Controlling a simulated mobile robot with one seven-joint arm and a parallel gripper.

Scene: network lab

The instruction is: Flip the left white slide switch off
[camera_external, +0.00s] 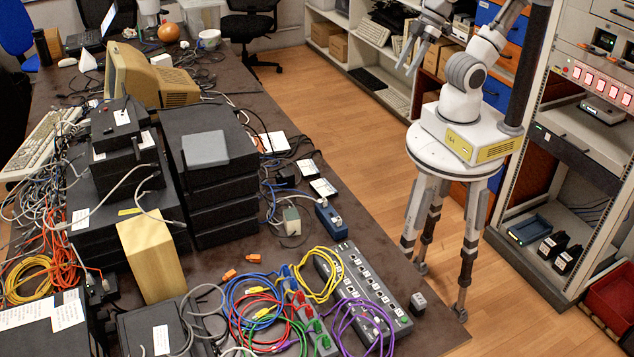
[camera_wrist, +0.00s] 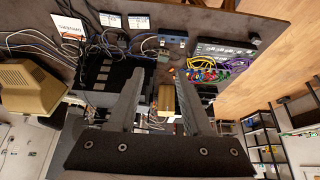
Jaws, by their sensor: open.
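I cannot make out a white slide switch for certain. Two small dark boxes with white labelled tops, one (camera_external: 307,168) farther back and one (camera_external: 323,188) nearer, lie near the right edge of the table; a slider on them is too small to tell. In the wrist view the same pair seems to show at the top, a left box (camera_wrist: 110,19) and a right box (camera_wrist: 139,22). My gripper (camera_external: 410,58) is raised beyond the table's right edge, well apart from both boxes. Its two fingers (camera_wrist: 158,80) are spread, with nothing held between them.
The dark table (camera_external: 300,265) is crowded with stacked black units (camera_external: 205,200), a wooden block (camera_external: 150,255), coloured cables and a power strip (camera_external: 365,290). An equipment rack (camera_external: 520,180) stands at right. Wooden floor (camera_external: 330,110) lies open between table and shelves (camera_external: 370,50).

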